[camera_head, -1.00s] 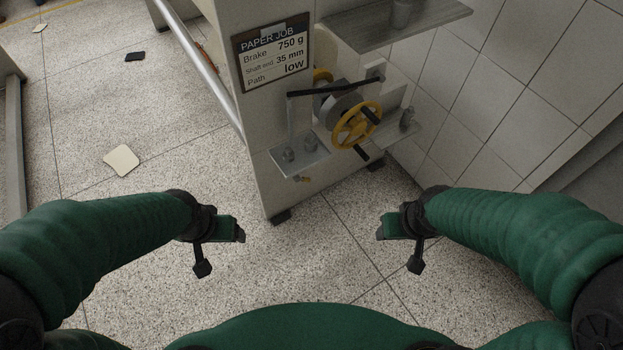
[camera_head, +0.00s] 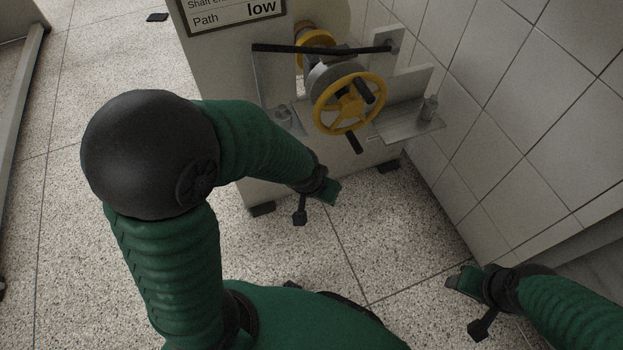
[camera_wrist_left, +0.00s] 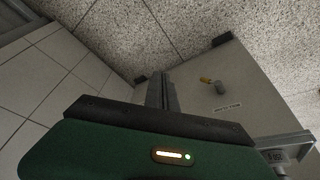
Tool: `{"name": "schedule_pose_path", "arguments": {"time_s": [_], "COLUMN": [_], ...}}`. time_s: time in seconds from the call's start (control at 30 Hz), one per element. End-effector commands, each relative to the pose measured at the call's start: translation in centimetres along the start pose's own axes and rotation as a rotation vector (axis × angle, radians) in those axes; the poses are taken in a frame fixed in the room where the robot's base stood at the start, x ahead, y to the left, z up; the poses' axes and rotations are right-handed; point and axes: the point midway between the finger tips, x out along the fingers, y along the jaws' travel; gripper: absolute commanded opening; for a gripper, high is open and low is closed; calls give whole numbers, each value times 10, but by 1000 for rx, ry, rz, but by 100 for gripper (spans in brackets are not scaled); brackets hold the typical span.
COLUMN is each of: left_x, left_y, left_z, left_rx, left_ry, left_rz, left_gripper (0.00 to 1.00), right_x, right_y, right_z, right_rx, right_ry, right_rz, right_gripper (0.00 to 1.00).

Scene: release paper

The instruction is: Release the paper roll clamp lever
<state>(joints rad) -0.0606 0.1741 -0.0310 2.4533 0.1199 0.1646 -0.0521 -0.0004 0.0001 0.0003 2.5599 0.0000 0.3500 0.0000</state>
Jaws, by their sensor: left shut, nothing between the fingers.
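A long black lever bar (camera_head: 320,48) lies across the top of the clamp unit on the machine, from a grey upright at left to a bracket at right. Below it are a grey round hub and a yellow handwheel (camera_head: 350,103) with black handles. My left gripper (camera_head: 334,193) is shut and empty, below the handwheel and apart from the unit. My right gripper (camera_head: 458,282) is low at right, near the wall, far from the lever; its finger gap is too small to tell. In the left wrist view, a small yellow-tipped fitting (camera_wrist_left: 207,81) shows on the machine panel.
A metal shelf (camera_head: 408,122) with bolts juts out right of the wheel. A tiled wall (camera_head: 520,130) closes the right side.

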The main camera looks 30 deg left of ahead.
Motion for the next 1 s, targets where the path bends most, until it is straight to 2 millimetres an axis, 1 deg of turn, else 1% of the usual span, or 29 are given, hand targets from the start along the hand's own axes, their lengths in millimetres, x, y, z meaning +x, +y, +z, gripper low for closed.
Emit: {"name": "schedule_pose_path", "arguments": {"time_s": [0.03, 0.07, 0.1, 0.17, 0.2, 0.27, 0.3, 0.4, 0.5, 0.6, 0.7, 0.8, 0.9, 1.0], "left_x": [60, 84, 106, 134, 151, 176, 192, 226, 253, 271, 278, 276, 272, 269], "left_y": [2, 3, 3, 0, -3, -12, -18, -36, -57, -77, -95, -105, -110, -112], "left_z": [-1, -11, -29, -53, -67, -85, -94, -109, -112, -104, -86, -68, -54, -47], "left_rx": [-8, -19, -32, -49, -56, -64, -63, -45, -2, 61, 137, 207, 256, 278], "left_ry": [34, 67, 118, 190, 237, 307, 351, 461, 565, 664, 750, 819, 863, 885], "left_rz": [-1, -6, -19, -52, -81, -139, -184, -321, -481, -658, -834, -979, -1078, -1125], "left_gripper": [0, 0, 0, 0, 0, 0, 0, 0, 0, 0, 0, 0, 0, 0], "right_x": [44, 55, 60, 61, 62, 61, 61, 60, 60, 60, 60, 60, 60, 60], "right_y": [0, 0, 0, 0, 0, 0, 0, 0, 0, 0, 0, 0, 0, 0], "right_z": [10, 13, 15, 15, 15, 14, 14, 14, 14, 14, 14, 14, 14, 14], "right_rx": [1, 1, 1, 1, 1, 1, 0, 0, 0, 1, 1, 1, 1, 0], "right_ry": [0, -1, -1, -1, 0, 1, 1, 1, 1, 0, 0, 0, 0, 0], "right_rz": [0, 0, 0, 0, 0, 0, 0, 0, 0, 0, 0, 0, 0, 0], "right_gripper": [57, 57, 57, 57, 57, 57, 57, 57, 57, 57, 57, 57, 57, 57]}}
